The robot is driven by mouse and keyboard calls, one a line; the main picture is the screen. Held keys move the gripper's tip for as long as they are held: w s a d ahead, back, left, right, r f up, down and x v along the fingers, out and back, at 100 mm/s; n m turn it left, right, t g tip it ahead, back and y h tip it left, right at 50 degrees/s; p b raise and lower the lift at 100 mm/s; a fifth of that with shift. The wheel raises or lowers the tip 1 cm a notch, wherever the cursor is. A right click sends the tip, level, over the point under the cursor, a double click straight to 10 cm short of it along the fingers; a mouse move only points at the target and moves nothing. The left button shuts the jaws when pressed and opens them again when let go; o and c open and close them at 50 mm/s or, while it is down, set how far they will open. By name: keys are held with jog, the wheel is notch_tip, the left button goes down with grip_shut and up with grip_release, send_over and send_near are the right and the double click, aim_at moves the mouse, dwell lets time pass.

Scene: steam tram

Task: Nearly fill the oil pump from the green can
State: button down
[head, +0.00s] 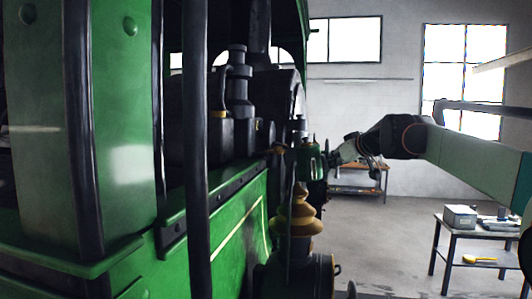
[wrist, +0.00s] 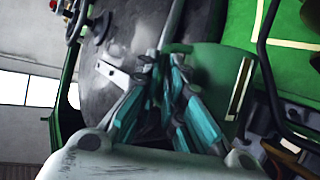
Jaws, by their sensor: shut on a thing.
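The green can (head: 309,162) is held in my gripper (head: 337,158) beside the green tram body in the head view. It looks about upright there. In the wrist view the two teal-padded fingers of my gripper (wrist: 160,62) close on the green can (wrist: 208,68). I cannot tell the oil pump for certain. A dark box with a brass-coloured cap (head: 219,114) stands on the tram ledge, left of the can. A small brass-coloured piece (head: 279,148) is just left of the can. No oil or fill level shows.
A dark post (head: 196,200) stands in front of the tram. A stepped brass-coloured fitting (head: 296,215) rises below the can. A small table (head: 454,239) with a grey box (head: 460,217) is at the right. Another bench (head: 357,190) stands at the back. The floor between is clear.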

jog(key=shift+r, duration=0.2)
jog(key=shift+d+r+n+h+p, duration=0.15)
jog(key=shift+r+n+h+p, duration=0.15)
jog(key=shift+r+p, duration=0.45)
jog(key=shift+r, duration=0.1)
dwell(0.6)
jog(key=shift+d+r+n+h+p, duration=0.1)
jog(key=shift+r+n+h+p, duration=0.2)
jog(key=shift+r+p, duration=0.45)
jog(key=shift+r, duration=0.1)
dwell(0.5)
jog(key=shift+r+n+h+p, duration=0.35)
jog(key=shift+r+p, duration=0.25)
jog(key=shift+r, duration=0.2)
jog(key=shift+r, duration=0.1)
dwell(0.4)
jog(key=shift+r+n+p, duration=0.35)
jog(key=shift+r+p, duration=0.3)
jog(key=shift+r, duration=0.15)
